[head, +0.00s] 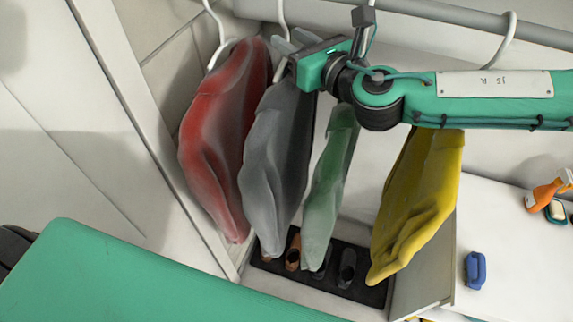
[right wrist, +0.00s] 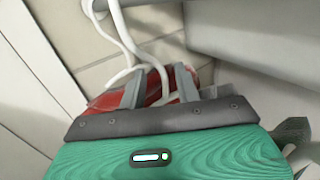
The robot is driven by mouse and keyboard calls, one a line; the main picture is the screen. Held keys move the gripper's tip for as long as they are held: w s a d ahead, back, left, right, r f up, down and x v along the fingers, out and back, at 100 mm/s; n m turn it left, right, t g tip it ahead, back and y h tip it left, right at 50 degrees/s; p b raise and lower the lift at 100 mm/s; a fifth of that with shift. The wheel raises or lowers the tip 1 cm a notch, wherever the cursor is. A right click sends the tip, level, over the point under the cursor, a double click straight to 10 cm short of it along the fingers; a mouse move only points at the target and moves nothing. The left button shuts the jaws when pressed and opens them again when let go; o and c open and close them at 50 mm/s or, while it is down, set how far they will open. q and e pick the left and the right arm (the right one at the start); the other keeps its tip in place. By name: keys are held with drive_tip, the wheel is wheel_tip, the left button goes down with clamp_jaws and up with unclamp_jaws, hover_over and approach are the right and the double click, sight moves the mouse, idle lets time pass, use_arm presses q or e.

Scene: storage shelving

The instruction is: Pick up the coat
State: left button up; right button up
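Several coats hang side by side from white hangers on a rail: a red coat (head: 222,135), a grey coat (head: 277,160), a green coat (head: 328,185) and a yellow coat (head: 420,205). My right gripper (head: 286,40) is at the top of the grey coat, just right of the red one. In the right wrist view the fingers (right wrist: 160,74) stand apart, with part of a white hanger (right wrist: 127,45) between them as seen there. The red coat (right wrist: 104,101) shows behind them. Contact with the hanger cannot be told. My left gripper is not in view.
The rail (head: 470,17) runs along the top, behind my right arm. A dark tray (head: 374,292) with shoes lies below the coats. A white side panel (head: 140,130) stands left of the red coat. A blue object (head: 475,270) lies on a white surface at right.

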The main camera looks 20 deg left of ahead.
drive_tip(key=p+x, duration=0.2)
drive_tip(key=x, duration=0.2)
drive_tip(key=shift+r+p, duration=0.15)
drive_tip(key=shift+p, duration=0.2)
drive_tip(key=shift+w+a, duration=0.1)
clamp_jaws()
drive_tip(key=shift+r, duration=0.1)
idle(1.0)
